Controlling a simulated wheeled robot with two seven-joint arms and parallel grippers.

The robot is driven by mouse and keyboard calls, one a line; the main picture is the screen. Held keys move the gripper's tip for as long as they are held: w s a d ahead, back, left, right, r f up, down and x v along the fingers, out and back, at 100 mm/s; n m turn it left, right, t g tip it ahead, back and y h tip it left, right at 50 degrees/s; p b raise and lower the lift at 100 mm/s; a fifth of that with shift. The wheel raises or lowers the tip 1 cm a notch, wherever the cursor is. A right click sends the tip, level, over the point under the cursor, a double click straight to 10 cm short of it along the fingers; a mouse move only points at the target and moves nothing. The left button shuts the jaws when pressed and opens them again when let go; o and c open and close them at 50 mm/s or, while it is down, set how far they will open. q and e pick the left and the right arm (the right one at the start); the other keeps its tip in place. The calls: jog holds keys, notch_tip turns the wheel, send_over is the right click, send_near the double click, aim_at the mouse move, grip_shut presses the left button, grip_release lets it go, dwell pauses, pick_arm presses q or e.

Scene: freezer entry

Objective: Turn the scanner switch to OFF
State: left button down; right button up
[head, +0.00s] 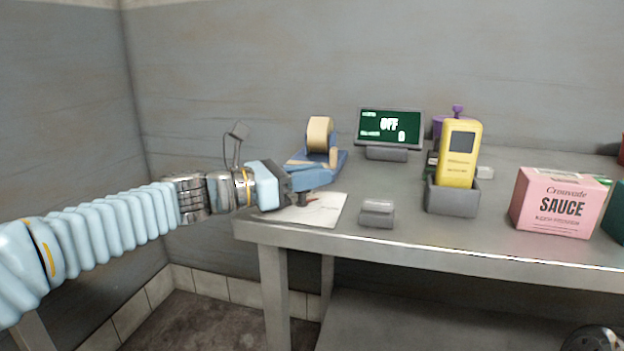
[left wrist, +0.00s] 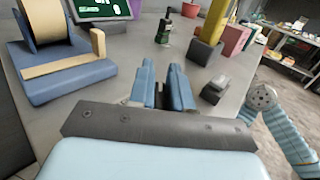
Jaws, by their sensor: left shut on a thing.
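My left gripper (head: 308,180) reaches over the left front of the metal table, above a pale flat sheet or plate (head: 325,208). Its blue fingers also show in the left wrist view (left wrist: 168,85), close together. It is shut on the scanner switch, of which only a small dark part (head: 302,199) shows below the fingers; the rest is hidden. The green display (head: 389,128) at the back reads OFF. A yellow handheld device (head: 460,170) with a dark screen stands upright in a grey holder (head: 452,198). My right gripper is not in view.
A blue tape dispenser (head: 333,160) stands just behind my left gripper. A small grey block (head: 377,213) sits to its right near the front edge. A pink sauce box (head: 555,203) is at the right.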

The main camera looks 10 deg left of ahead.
pick_arm(q)
jog(key=n+t+y+b, duration=0.1)
jog(key=y, duration=0.1)
jog(key=n+t+y+b, duration=0.3)
jog(key=n+t+y, duration=0.1)
jog(key=shift+w+a+f+b, duration=0.2)
jog(key=shift+a+f+b, duration=0.05)
jog(key=shift+f+b, duration=0.05)
jog(key=n+y+b, duration=0.1)
jog(key=n+t+y+b, duration=0.1)
jog(key=y, duration=0.1)
jog(key=shift+w+a+y, duration=0.1)
jog(key=shift+a+y, duration=0.1)
jog(key=shift+y, duration=0.1)
jog(key=shift+a+r+n+t+y+b, duration=0.15)
jog(key=shift+n+y+b, duration=0.2)
jog(key=shift+n+y, duration=0.4)
jog(key=shift+a+r+n+t+y+b, duration=0.15)
jog(key=shift+n+y+b, duration=0.3)
jog(key=shift+y, duration=0.5)
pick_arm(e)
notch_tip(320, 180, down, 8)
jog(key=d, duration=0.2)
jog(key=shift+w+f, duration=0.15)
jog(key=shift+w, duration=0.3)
pick_arm(q)
jog(key=shift+n+y, duration=0.3)
jog(key=c, duration=1.1)
grip_release()
jog(key=shift+c, duration=0.2)
